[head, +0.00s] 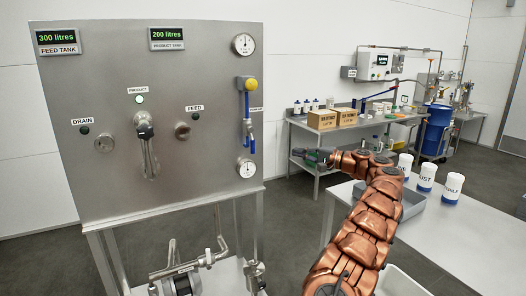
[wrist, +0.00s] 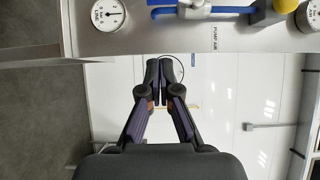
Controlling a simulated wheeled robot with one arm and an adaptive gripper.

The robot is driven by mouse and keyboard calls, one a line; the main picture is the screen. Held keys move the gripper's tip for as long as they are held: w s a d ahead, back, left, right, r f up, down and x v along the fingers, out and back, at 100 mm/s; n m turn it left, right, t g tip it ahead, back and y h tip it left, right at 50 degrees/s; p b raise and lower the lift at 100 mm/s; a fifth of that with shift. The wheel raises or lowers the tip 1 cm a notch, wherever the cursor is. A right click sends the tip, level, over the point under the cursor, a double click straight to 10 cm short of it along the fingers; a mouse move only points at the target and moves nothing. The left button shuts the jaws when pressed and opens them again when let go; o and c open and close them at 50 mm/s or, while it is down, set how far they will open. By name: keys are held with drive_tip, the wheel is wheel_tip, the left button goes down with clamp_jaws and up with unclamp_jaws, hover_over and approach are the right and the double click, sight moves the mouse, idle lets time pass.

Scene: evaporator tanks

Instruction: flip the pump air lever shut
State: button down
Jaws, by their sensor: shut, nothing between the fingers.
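The pump air valve with its blue lever (head: 247,104) is on the right side of the steel panel, below a yellow knob (head: 250,85). The blue part runs upright, roughly in line with the pipe. In the wrist view the blue lever (wrist: 228,10) lies along the top edge, partly cut off, with the PUMP AIR label (wrist: 213,38) beside it. My gripper (head: 318,157) is right of the panel, apart from the lever. In the wrist view its fingertips (wrist: 160,72) are together, empty, and below the panel's edge in the picture.
Round gauges sit above (head: 243,44) and below (head: 246,169) the valve. A handle (head: 147,140) and knobs labelled DRAIN, PRODUCT and FEED are farther left. A white table (head: 460,225) with several containers and a grey tray (head: 411,206) stands right. Open floor lies between panel and back bench (head: 300,128).

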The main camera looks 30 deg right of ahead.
sight(252, 140)
drive_tip(key=shift+a, duration=0.1)
drive_tip(key=s+a+p+x, duration=0.1)
drive_tip(key=a+x, duration=0.1)
drive_tip(key=x, duration=1)
drive_tip(key=shift+w+a+p, duration=0.2)
drive_tip(key=shift+a+p, duration=0.2)
idle(0.3)
drive_tip(key=shift+a+f, duration=0.1)
drive_tip(key=shift+f, duration=0.05)
drive_tip(key=shift+a+m+b, duration=0.2)
drive_tip(key=shift+m+b, duration=0.1)
drive_tip(key=shift+b, duration=0.05)
